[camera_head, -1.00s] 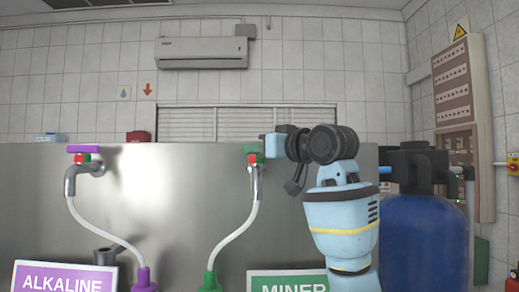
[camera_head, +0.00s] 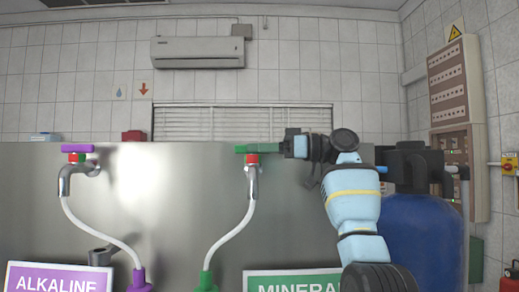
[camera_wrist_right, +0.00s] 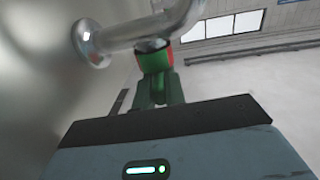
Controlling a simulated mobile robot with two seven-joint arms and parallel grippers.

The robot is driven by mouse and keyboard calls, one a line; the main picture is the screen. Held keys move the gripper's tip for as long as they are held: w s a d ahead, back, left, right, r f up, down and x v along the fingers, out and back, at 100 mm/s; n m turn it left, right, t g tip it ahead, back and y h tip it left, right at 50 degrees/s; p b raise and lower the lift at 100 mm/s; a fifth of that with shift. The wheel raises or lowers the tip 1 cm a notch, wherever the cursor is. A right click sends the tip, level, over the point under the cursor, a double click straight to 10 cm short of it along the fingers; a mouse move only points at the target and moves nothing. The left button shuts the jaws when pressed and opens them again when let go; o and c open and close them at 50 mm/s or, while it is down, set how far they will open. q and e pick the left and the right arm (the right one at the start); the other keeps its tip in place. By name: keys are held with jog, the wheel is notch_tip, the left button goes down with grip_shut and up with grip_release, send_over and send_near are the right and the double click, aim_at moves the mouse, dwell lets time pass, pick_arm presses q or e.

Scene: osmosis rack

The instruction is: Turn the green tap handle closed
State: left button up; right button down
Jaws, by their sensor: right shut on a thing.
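The green tap handle (camera_head: 243,149) sits on top of the chrome tap (camera_head: 252,180) with a red collar, at the middle of the steel panel. It lies roughly sideways, along the panel. My right gripper (camera_head: 287,146) comes from the right and is shut on the right end of the handle. In the right wrist view the green handle (camera_wrist_right: 156,90) runs toward my gripper, below the chrome pipe (camera_wrist_right: 135,35); the fingertips are hard to make out there. My left gripper is not in view.
A second tap (camera_head: 72,180) with a purple handle (camera_head: 77,148) stands at the left. Hoses run down from both taps. The ALKALINE sign (camera_head: 58,281) and MINERAL sign (camera_head: 300,283) are below. A blue tank (camera_head: 425,235) stands right of my arm.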

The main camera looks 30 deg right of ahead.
jog(key=shift+w+f+n+g+y, duration=0.1)
jog(key=shift+f+n+g+y, duration=0.1)
jog(key=shift+n+g+y, duration=0.6)
jog(key=c, duration=1.5)
grip_release()
jog(key=shift+r+h, duration=0.1)
jog(key=shift+h, duration=0.2)
jog(key=shift+o, duration=0.2)
jog(key=shift+d, duration=0.1)
jog(key=b+v, duration=0.1)
jog(key=v, duration=0.6)
jog(key=shift+s+d, duration=0.2)
jog(key=shift+d, duration=0.05)
